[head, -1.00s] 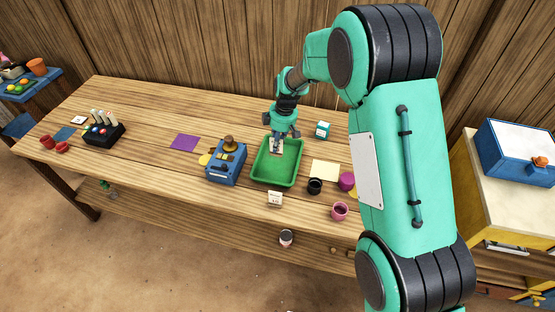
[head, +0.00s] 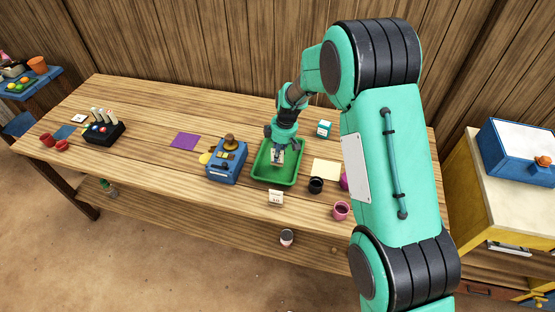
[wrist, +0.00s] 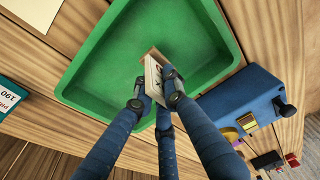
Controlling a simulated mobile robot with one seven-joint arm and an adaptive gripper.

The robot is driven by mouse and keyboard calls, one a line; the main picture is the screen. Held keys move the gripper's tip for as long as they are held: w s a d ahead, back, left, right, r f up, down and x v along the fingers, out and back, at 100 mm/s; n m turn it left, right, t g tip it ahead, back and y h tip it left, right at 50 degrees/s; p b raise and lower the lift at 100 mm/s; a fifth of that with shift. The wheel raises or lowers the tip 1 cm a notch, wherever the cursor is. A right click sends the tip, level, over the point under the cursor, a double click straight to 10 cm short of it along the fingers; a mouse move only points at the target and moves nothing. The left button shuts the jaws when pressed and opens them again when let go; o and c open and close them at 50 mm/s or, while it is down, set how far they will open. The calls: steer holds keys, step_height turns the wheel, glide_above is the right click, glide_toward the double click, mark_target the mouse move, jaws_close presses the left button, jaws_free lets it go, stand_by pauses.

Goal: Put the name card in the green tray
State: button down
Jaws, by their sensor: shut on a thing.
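The name card (head: 277,157) is a small pale card with dark marks. My gripper (head: 275,146) is shut on it and holds it within the outline of the green tray (head: 260,178). In the wrist view the card (wrist: 153,75) stands out between the fingertips of my gripper (wrist: 155,92), tilted, with a brown edge showing. The green tray (wrist: 100,73) lies beneath it, and its floor looks otherwise empty. I cannot tell whether the card touches the tray floor.
A blue box-like device (head: 226,164) stands close to the tray's left. A small white card marked 10 (head: 276,198) stands in front of the tray. A black cup (head: 316,185), a pink cup (head: 341,210) and a teal box (head: 324,129) are to the right.

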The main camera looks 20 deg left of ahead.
mark_target(282, 162)
steer(key=shift+f, duration=1.25)
steer(key=shift+f, duration=0.15)
steer(key=c, duration=1.8)
jaws_free()
step_height(282, 162, up, 12)
steer(key=d+p, duration=0.1)
steer(key=shift+d+p, duration=0.35)
steer(key=shift+d, duration=0.05)
